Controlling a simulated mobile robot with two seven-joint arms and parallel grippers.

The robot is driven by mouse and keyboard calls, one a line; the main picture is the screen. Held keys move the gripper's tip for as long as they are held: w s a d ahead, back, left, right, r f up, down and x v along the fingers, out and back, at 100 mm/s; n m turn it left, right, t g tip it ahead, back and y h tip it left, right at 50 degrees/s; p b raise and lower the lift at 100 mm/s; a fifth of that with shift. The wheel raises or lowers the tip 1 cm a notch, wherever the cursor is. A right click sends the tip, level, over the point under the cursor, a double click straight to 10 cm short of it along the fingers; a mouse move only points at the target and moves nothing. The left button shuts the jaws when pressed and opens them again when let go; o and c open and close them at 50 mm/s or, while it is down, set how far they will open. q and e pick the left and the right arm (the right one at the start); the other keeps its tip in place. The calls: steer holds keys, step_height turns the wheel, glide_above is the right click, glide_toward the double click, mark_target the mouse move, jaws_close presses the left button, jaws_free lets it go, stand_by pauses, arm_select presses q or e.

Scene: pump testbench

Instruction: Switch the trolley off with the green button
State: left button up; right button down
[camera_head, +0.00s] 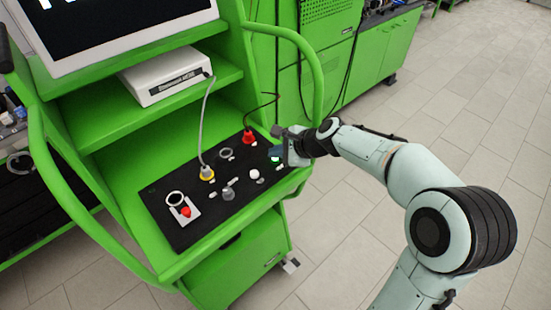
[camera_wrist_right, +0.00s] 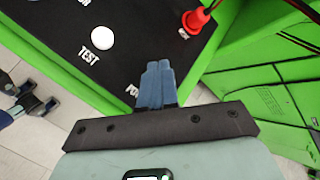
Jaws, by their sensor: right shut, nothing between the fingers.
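The green trolley (camera_head: 125,112) carries a sloping black control panel (camera_head: 155,200). My right gripper (camera_head: 277,152) is shut and empty at the panel's right end. A small green-lit spot (camera_head: 277,159), apparently the green button, shows just under its fingertips; I cannot tell whether they touch it. In the right wrist view the blue fingers (camera_wrist_right: 157,85) are together over the panel's edge. They partly cover a label starting "PO", and the button itself is hidden there. My left gripper is not in view.
Near the fingers are a white TEST button (camera_wrist_right: 102,38) and a red plug (camera_head: 248,136) with a black cable. A green side rail (camera_head: 312,70) curves behind the gripper.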

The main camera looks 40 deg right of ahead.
mark_target(277, 160)
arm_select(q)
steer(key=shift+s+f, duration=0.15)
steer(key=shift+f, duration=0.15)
arm_select(e)
steer(key=shift+f, duration=0.4)
stand_by(0.3)
steer(key=shift+r, duration=0.1)
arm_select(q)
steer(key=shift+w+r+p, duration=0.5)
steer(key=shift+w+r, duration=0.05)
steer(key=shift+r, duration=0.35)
arm_select(e)
steer(key=shift+w+r, duration=0.1)
steer(key=shift+r, duration=0.7)
steer(key=shift+r+p, duration=0.45)
steer(key=shift+r, duration=0.15)
step_height(277, 160, up, 3)
steer(key=p, duration=0.2)
steer(key=shift+r+p, duration=0.2)
steer(key=shift+p, duration=0.1)
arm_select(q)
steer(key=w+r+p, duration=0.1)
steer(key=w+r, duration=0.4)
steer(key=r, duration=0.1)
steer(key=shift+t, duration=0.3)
arm_select(e)
steer(key=shift+r, duration=0.7)
